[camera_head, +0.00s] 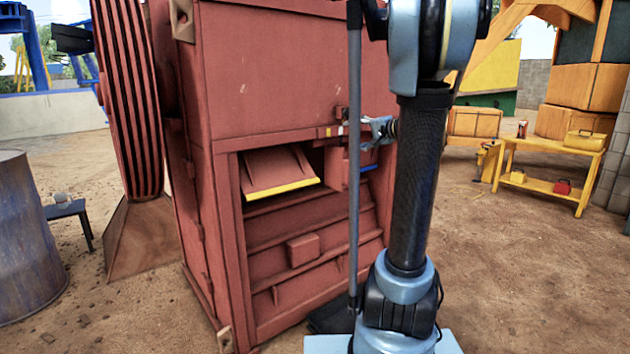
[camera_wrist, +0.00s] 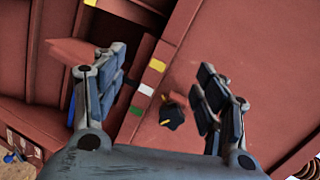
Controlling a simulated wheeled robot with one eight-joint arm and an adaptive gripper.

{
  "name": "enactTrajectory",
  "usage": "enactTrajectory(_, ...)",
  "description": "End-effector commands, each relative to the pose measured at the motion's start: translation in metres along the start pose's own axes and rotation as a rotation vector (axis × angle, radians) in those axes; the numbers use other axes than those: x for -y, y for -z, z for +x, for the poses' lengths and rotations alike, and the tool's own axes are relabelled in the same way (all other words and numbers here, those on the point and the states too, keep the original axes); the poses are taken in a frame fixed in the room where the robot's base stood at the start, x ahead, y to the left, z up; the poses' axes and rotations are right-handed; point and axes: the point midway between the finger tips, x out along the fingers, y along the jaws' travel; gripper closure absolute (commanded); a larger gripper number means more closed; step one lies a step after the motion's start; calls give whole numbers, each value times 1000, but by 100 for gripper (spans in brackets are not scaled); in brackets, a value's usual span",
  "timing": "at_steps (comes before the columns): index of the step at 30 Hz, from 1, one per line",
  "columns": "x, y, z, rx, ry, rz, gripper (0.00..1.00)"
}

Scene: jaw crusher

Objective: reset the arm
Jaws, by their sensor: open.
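My gripper (camera_wrist: 158,95) is open in the wrist view, with its two fingers spread and nothing between them. Behind the fingers is the red face of the jaw crusher, with yellow, white and green marks and a small dark knob (camera_wrist: 172,115). In the head view the jaw crusher (camera_head: 270,75) stands left of centre, with an open bay in its front. My gripper (camera_head: 378,128) is close to the crusher's right front edge, partly hidden behind my arm. I cannot tell whether it touches the crusher.
A yellow-edged plate (camera_head: 280,172) sticks out in the bay. A ribbed red wheel (camera_head: 128,90) is at the crusher's left. A rusty drum (camera_head: 25,240) stands far left. A yellow bench (camera_head: 545,185) with toolboxes is at right. The dirt ground at front right is clear.

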Motion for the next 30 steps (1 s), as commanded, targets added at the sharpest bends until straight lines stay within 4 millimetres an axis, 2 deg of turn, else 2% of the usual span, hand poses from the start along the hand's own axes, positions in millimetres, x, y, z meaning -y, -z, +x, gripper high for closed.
enactTrajectory(1, -7, -24, -1, 29, -41, -25, 34)
enactTrajectory(6, -39, -94, -13, 121, -196, -115, 34)
enactTrajectory(11, -76, -153, -32, 202, -342, -201, 34)
enactTrajectory(15, -111, -198, -56, 269, -470, -279, 34)
enactTrajectory(24, -194, -271, -120, 392, -747, -451, 34)
enactTrajectory(30, -248, -300, -169, 454, -930, -564, 34)
